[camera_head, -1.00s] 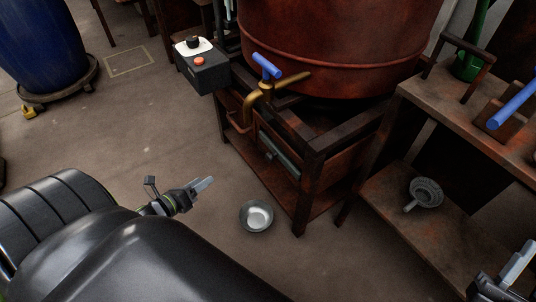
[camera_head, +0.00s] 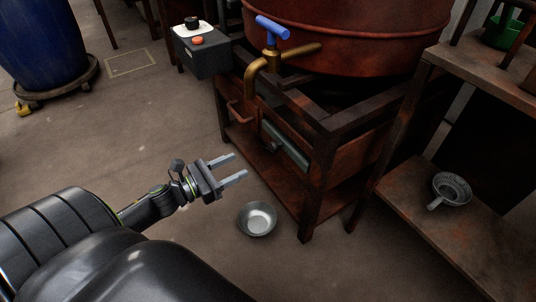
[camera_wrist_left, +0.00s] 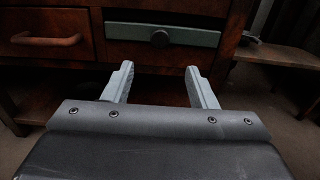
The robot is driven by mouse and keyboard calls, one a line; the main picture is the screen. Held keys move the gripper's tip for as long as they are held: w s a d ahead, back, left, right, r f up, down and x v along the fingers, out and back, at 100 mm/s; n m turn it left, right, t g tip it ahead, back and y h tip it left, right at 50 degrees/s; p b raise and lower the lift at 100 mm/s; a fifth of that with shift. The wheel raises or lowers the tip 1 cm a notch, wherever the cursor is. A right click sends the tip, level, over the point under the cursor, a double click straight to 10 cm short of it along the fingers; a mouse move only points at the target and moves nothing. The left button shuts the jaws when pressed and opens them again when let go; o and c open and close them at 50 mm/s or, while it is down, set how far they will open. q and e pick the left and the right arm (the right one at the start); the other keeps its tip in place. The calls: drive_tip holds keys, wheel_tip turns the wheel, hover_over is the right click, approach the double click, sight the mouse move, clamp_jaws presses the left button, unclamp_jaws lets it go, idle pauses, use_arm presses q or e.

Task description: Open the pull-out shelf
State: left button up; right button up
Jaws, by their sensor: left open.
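Under the rust-red vat, a dark wooden stand holds two fronts side by side. One is a brown front with a rusty bar handle (camera_head: 238,113), at the left in the left wrist view (camera_wrist_left: 46,40). The other is a grey-green front (camera_head: 286,146) with a dark round knob, at top centre in the left wrist view (camera_wrist_left: 190,36). I cannot tell which one is the pull-out shelf; both look closed. My left gripper (camera_head: 239,165) is open and empty, in front of the stand and apart from it. Its fingers point towards the grey-green front. My right gripper is out of view.
A metal bowl (camera_head: 257,218) lies on the floor just below my left gripper. A brass tap (camera_head: 264,64) with a blue handle and a control box (camera_head: 203,52) jut out above. A shelf rack (camera_head: 415,195) holding a metal strainer (camera_head: 452,188) stands right.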

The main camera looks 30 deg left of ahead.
sight(271, 149)
use_arm(q)
drive_tip(key=p+x, duration=0.1)
drive_tip(key=x, duration=1)
drive_tip(key=shift+w+d, duration=0.15)
drive_tip(key=shift+w, duration=0.1)
clamp_jaws()
